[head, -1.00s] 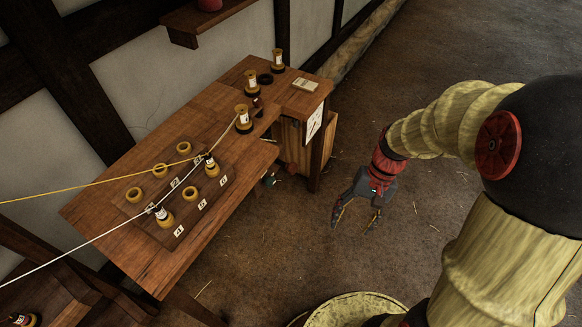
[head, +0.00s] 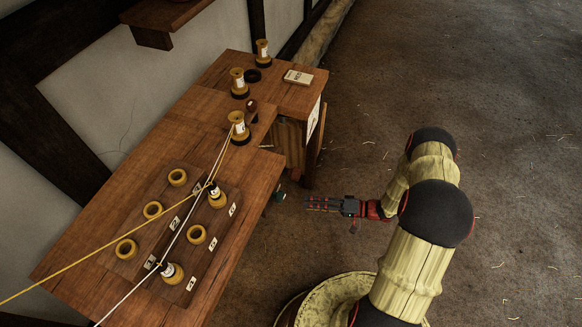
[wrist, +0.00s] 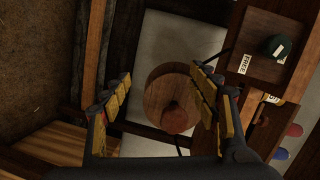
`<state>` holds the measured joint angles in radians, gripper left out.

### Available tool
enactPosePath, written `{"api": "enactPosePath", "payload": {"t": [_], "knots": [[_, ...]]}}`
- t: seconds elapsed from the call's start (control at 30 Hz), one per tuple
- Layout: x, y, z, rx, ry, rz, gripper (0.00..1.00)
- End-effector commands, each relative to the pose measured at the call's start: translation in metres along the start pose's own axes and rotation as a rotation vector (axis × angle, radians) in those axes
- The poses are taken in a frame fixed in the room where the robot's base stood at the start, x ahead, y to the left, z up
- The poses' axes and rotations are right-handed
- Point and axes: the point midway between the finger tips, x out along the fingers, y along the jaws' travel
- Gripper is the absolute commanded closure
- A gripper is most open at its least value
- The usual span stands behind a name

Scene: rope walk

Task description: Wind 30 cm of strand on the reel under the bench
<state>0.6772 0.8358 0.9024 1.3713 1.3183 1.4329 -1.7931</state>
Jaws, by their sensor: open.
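In the wrist view a round wooden reel (wrist: 160,92) shows with a reddish-brown knob (wrist: 174,117) on its face. My gripper (wrist: 158,85) is open and empty, and the reel appears between and beyond its fingers; I see no contact. In the head view my gripper (head: 308,203) points left, just off the right edge of the bench (head: 240,235), and the reel is hidden there. A yellow strand (head: 100,243) and a white strand (head: 150,272) run over the bench top. I cannot make out strand on the reel.
A dark green-capped item (wrist: 277,46) stands on a labelled board (wrist: 262,68) at upper right in the wrist view. Several spools and rings stand on the bench, with a small sign (head: 298,77) at its far end. The floor (head: 450,80) to the right is open.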

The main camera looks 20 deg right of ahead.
Motion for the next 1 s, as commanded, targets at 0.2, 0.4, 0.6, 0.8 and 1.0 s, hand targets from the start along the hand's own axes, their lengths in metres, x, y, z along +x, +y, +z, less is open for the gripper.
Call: {"api": "enactPosePath", "payload": {"t": [0.2,0.4,0.6,0.8,1.0], "knots": [[-0.001,-0.006,-0.088,-0.515,0.218,0.004,0.4],[-0.005,-0.017,-0.096,-0.771,0.266,0.011,0.4],[0.003,-0.017,-0.097,-0.831,0.263,0.017,0.4],[0.033,-0.018,-0.102,-0.828,0.259,0.016,0.4],[0.059,-0.021,-0.11,-0.828,0.26,0.017,0.4]]}}
